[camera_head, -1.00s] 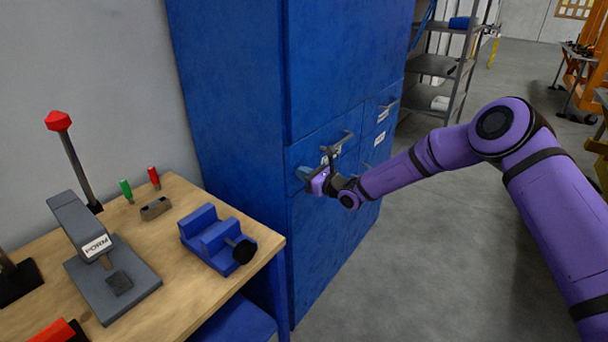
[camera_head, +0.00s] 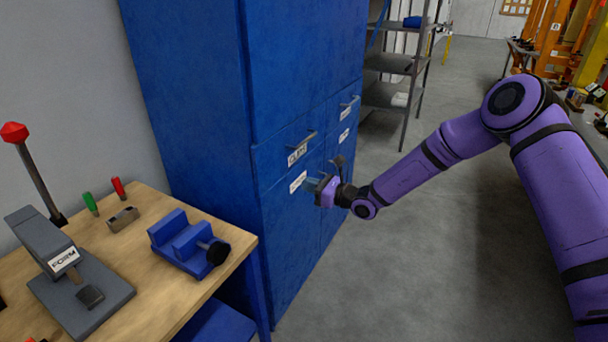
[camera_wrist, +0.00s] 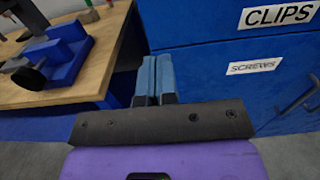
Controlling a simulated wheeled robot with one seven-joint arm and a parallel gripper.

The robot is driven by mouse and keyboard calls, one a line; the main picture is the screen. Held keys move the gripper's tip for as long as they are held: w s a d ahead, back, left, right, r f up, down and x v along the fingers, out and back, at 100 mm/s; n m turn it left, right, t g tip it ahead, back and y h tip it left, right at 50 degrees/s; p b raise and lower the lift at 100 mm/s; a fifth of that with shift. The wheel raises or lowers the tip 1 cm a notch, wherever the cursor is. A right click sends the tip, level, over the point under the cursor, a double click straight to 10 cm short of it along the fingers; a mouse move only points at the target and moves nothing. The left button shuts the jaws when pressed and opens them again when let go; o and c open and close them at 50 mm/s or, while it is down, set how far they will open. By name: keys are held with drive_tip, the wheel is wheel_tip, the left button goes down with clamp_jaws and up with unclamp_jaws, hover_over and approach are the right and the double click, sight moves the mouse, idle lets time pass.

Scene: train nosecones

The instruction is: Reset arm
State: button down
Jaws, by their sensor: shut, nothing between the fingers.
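My gripper (camera_head: 312,186) is in front of the blue cabinet (camera_head: 205,100), level with its lower labelled drawers. In the wrist view its two blue-grey fingers (camera_wrist: 155,80) are closed together with nothing between them. In the head view the drawers look closed. My purple arm reaches in from the right. I cannot tell the exact gap between the fingertips and the drawer front.
A wooden workbench (camera_head: 150,300) stands at the left with a blue vise (camera_head: 185,243) and a grey FORM press (camera_head: 70,270) on it. Drawer handles (camera_head: 303,140) stick out of the cabinet. A metal shelf (camera_head: 390,95) stands behind.

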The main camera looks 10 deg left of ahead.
drive_tip(key=s+d+r+n+g+h, duration=0.35)
drive_tip(key=s+d+r+n, duration=0.35)
drive_tip(key=r, duration=0.4)
drive_tip(key=s+d+r+n+g+h, duration=0.2)
drive_tip(key=s+d+r+n+g, duration=0.3)
drive_tip(key=s+r+n, duration=0.5)
drive_tip(key=s+d+r+n+t+h, duration=0.1)
drive_tip(key=s+d+r+t+h, duration=0.1)
drive_tip(key=s+d, duration=0.6)
drive_tip(key=s+d+r+n+t+h, duration=0.2)
drive_tip(key=s+d+r+h, duration=0.3)
drive_tip(key=s+d, duration=0.4)
drive_tip(key=s+d+r+n+t+h, duration=0.1)
drive_tip(key=s+d+r+t+h, duration=0.2)
drive_tip(key=s+d, duration=0.5)
drive_tip(key=d+r+h, duration=0.1)
drive_tip(key=d, duration=0.3)
drive_tip(key=shift+s+r+n, duration=0.15)
drive_tip(key=shift+s+n, duration=0.25)
drive_tip(key=shift+t+h, duration=0.25)
